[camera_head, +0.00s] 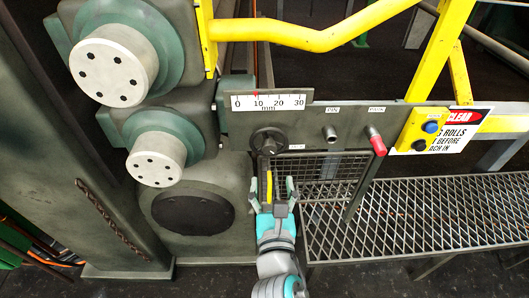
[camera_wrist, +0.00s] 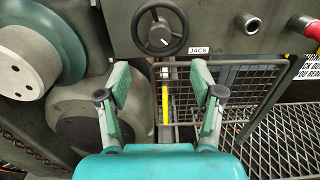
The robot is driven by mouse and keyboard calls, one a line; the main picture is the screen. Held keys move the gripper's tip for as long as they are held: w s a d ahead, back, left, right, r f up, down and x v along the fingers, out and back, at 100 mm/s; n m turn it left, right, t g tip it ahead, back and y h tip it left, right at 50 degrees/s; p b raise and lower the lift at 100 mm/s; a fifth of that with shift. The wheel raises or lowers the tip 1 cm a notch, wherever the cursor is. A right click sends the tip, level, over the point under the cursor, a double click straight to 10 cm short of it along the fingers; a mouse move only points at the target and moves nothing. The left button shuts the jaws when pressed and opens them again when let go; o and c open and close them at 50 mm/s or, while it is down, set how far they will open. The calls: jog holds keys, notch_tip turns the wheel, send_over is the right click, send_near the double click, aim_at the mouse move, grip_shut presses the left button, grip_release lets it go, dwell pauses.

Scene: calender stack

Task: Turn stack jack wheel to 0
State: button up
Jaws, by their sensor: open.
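The stack jack wheel (camera_head: 268,141) is a dark spoked handwheel on the grey panel, below the scale. It also shows in the wrist view (camera_wrist: 160,28), with a small light mark on its hub and a JACK label (camera_wrist: 199,50) at its lower right. The mm scale (camera_head: 268,102) runs from 0 to 30, and a small red pointer stands near 10. My gripper (camera_head: 276,184) is open and empty, below the wheel and apart from it. In the wrist view its two fingers (camera_wrist: 160,85) stand wide apart, below the wheel in the picture.
A red-tipped lever (camera_head: 377,141) and a metal knob (camera_head: 330,133) sit on the panel to the right. A yellow button box (camera_head: 424,129) is farther right. A wire mesh guard (camera_head: 318,176) hangs below the panel. Large roll ends (camera_head: 113,65) stand left. A yellow rail (camera_head: 300,36) crosses above.

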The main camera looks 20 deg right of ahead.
aim_at(270, 149)
jog(key=x, duration=1)
jog(key=shift+w+d+f, duration=0.1)
jog(key=shift+w, duration=0.25)
jog(key=c, duration=1.1)
